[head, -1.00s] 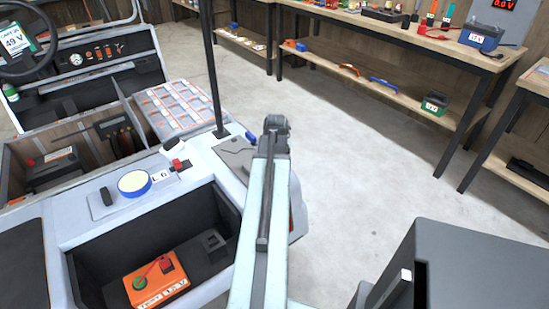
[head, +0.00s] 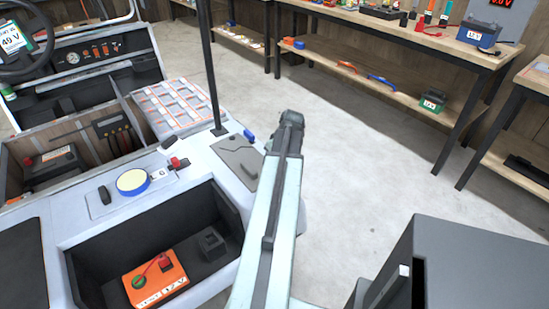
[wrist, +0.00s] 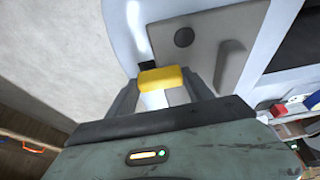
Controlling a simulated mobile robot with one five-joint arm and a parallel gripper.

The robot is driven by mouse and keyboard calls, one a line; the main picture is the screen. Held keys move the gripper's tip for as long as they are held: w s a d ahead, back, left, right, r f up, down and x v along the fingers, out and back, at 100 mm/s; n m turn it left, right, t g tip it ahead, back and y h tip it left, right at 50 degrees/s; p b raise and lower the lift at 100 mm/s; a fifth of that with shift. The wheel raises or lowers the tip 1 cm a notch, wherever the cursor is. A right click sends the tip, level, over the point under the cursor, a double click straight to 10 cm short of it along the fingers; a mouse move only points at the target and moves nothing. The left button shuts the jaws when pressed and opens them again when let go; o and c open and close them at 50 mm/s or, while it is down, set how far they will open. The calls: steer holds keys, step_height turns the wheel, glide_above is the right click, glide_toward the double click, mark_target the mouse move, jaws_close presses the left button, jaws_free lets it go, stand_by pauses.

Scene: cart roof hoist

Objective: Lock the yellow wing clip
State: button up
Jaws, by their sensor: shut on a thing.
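The yellow wing clip (wrist: 161,78) is a small yellow block between my fingertips in the wrist view. My gripper (wrist: 161,86) is shut on it, with one dark finger on each side. A grey plate (wrist: 192,62) with a round dark knob and a raised handle shape lies just beyond the clip on the white cart body. A small dark piece (wrist: 148,65) sits right behind the clip. I cannot tell whether the clip is turned or locked. In the head view my arm reaches past the cart's right edge, and the clip and fingers are hidden.
The white cart (head: 205,165) fills the left, with an open bay holding an orange battery (head: 156,279). A dark post (head: 210,65) rises near the grey plate. Workbenches (head: 400,35) line the back.

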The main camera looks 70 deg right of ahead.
steer(key=shift+s+d, duration=0.1)
steer(key=shift+s, duration=0.05)
steer(key=o, duration=1.4)
steer(key=shift+r, duration=0.1)
steer(key=p+v, duration=0.7)
steer(key=shift+r, duration=0.3)
